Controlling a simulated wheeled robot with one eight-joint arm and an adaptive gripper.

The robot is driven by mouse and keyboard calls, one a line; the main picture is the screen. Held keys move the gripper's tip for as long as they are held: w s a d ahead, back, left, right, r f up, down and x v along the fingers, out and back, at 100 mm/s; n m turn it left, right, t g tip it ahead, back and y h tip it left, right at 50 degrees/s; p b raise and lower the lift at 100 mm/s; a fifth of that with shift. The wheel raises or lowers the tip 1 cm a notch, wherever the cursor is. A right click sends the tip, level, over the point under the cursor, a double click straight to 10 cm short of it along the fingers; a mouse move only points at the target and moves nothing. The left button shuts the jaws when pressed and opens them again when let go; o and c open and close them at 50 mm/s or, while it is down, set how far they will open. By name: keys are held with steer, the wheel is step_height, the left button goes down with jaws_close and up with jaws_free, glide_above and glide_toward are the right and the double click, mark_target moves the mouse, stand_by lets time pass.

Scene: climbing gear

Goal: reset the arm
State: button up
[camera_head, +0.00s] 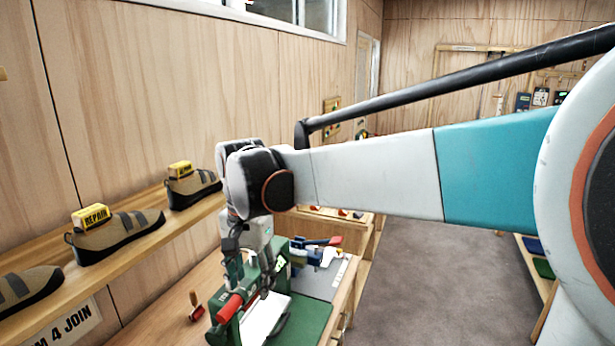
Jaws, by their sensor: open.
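My arm reaches across the picture from the right, with a white and teal link and a black hose above it. My gripper (252,282) hangs down from the wrist at the lower middle. It is open, above or in front of a green machine (228,325) with a red handle on the workbench. The handle and the fingers overlap in this view, and I cannot tell whether they touch. I see nothing held between the fingers.
A wooden shelf (150,238) on the left wall carries climbing shoes, two with yellow "REPAIR" boxes (90,216). A blue clamp-like tool (305,252) stands behind. Grey floor (430,280) is open at right.

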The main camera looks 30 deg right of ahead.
steer(key=s+f+n+t+b, duration=0.6)
steer(key=s+f+n+b, duration=0.4)
steer(key=s+f, duration=0.4)
steer(key=shift+f+t+b, duration=0.3)
steer(key=shift+f+b, duration=0.35)
steer(key=shift+f, duration=0.1)
steer(key=shift+s+d, duration=0.1)
